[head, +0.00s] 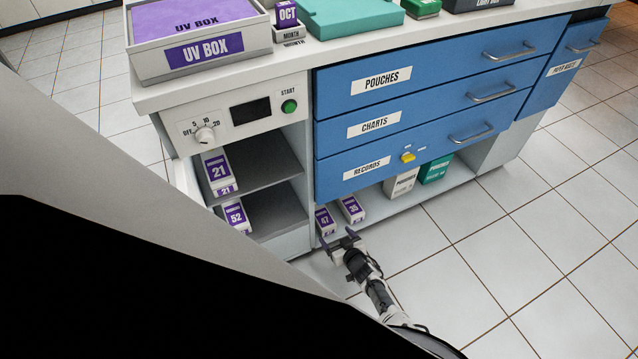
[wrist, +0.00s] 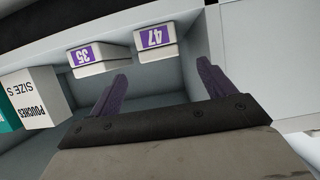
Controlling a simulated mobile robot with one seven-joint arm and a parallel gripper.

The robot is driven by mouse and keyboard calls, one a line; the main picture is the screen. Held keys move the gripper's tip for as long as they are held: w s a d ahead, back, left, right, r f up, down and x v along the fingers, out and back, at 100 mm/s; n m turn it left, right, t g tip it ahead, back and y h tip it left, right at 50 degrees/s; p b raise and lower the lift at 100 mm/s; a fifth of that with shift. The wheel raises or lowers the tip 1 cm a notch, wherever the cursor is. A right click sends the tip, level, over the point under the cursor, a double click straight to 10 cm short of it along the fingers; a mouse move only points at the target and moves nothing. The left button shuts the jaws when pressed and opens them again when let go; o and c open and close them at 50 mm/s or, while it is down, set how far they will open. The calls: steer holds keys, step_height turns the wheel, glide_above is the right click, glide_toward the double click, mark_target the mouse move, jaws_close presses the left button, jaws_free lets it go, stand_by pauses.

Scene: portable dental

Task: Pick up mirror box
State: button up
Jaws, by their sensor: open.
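Several small white boxes with purple number labels stand in the cabinet; the small words on them are too fine to read, so I cannot tell which is the mirror box. Box 47 (head: 325,221) and box 35 (head: 351,209) stand on the bottom shelf below the drawers. Box 21 (head: 217,172) and box 52 (head: 236,217) are in the left bay. My gripper (head: 338,239) is open and empty, low in front of box 47. In the wrist view, box 47 (wrist: 155,40) lies ahead between the fingers, apart from them, and box 35 (wrist: 84,59) is left of it.
A white pouches box (head: 401,184) and a green box (head: 435,169) stand farther right on the bottom shelf. Blue drawers (head: 430,90) overhang that shelf, with a yellow part (head: 407,157) on the lowest. A divider wall flanks box 47. The tiled floor (head: 500,260) is clear.

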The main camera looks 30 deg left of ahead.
steer(key=b+x, duration=0.2)
steer(key=x, duration=0.1)
steer(key=b+x, duration=0.1)
steer(key=x, duration=0.1)
steer(key=shift+a+f+b, duration=0.15)
steer(key=shift+f+b, duration=0.15)
steer(key=shift+f, duration=0.05)
steer(key=shift+w+a, duration=0.25)
steer(key=shift+a, duration=0.1)
steer(key=b+x, duration=0.4)
steer(key=shift+w+a+r, duration=0.1)
steer(key=shift+w+a, duration=0.1)
steer(key=shift+a, duration=0.15)
steer(key=shift+w+a+b, duration=0.2)
steer(key=shift+a+b, duration=0.1)
steer(key=shift+r, duration=0.1)
steer(key=c, duration=1.3)
